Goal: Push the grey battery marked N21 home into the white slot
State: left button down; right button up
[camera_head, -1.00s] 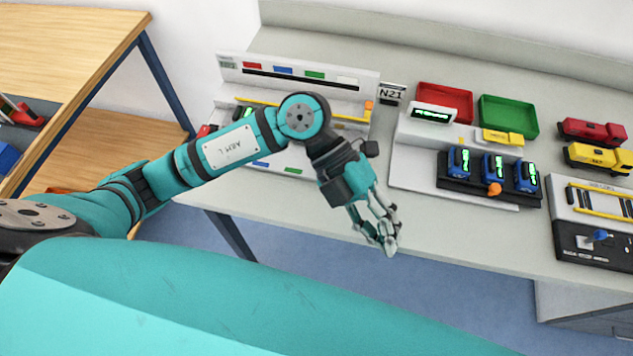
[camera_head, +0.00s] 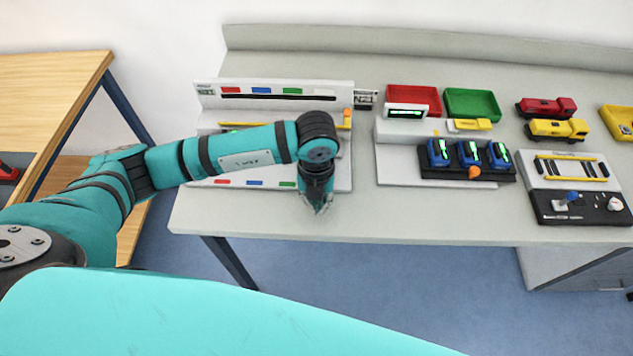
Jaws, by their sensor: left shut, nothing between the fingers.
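My left gripper (camera_head: 318,204) points down at the front right edge of the white rack (camera_head: 205,168), its fingers together and empty. The rack has red, blue, green and white marks (camera_head: 325,92) along its top strip, and red, blue and green marks along its front edge. The white slot's lower part is hidden behind my left wrist and forearm. I cannot make out the grey battery itself; my arm covers that part of the rack. My right gripper is not in view.
Right of the rack stand a white station with a black holder of blue units (camera_head: 466,165), a red tray (camera_head: 414,98), a green tray (camera_head: 472,104), toy vehicles (camera_head: 556,130) and a control box (camera_head: 580,207). The counter's front strip (camera_head: 420,222) is clear.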

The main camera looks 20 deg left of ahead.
pick_arm(q)
jog(key=w, duration=0.3)
jog(key=shift+a+r+p, duration=0.3)
jog(key=shift+p, duration=0.1)
jog(key=shift+w+a+f, duration=0.1)
jog(key=shift+w+a, duration=0.1)
jog(key=shift+w, duration=0.3)
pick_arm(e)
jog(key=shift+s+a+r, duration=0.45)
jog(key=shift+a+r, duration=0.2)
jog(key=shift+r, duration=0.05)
pick_arm(q)
jog(key=w+b, duration=0.1)
jog(key=w, duration=0.1)
jog(key=w+a+b, duration=0.1)
jog(key=w+b, duration=0.2)
jog(key=w, duration=0.1)
jog(key=shift+w+a+f+b, duration=0.2)
jog(key=shift+a+b, duration=0.2)
jog(key=shift+w+r, duration=0.1)
jog(key=shift+w, duration=0.05)
jog(key=shift+r, duration=0.25)
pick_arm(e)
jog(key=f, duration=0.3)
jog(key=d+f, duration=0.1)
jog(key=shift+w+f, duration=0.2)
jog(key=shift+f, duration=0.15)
pick_arm(q)
jog(key=shift+a, duration=0.1)
